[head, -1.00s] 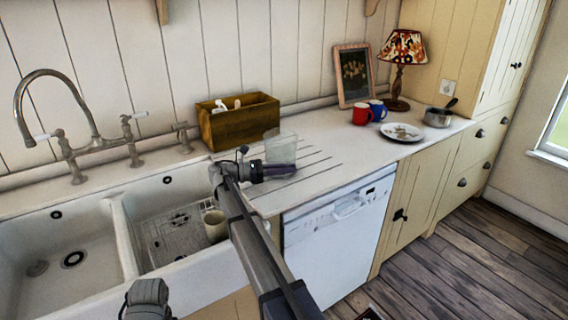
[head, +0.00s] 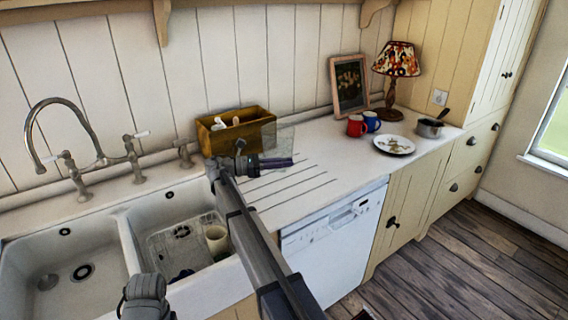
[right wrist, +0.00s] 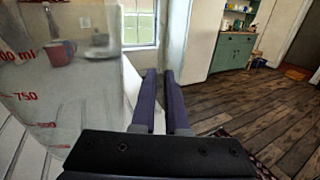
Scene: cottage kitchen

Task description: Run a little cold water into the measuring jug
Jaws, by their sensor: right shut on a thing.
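The measuring jug (head: 285,142) is clear and faint in the head view, above the worktop behind my right gripper (head: 276,163). In the right wrist view the jug (right wrist: 45,95) fills the left side, with red volume marks on its wall. My right gripper's two dark fingers (right wrist: 165,100) are close together beside the jug's wall, shut on it. The gripped part, likely the handle, is hard to make out. The bridge tap (head: 95,165) with white levers stands behind the double sink (head: 125,235).
A beige cup (head: 216,240) stands in the right basin on a wire rack. A wooden box (head: 240,130) is behind the jug. Red (head: 356,126) and blue (head: 372,121) mugs, a plate (head: 394,144), a pan (head: 430,128) and a lamp (head: 397,70) stand farther right.

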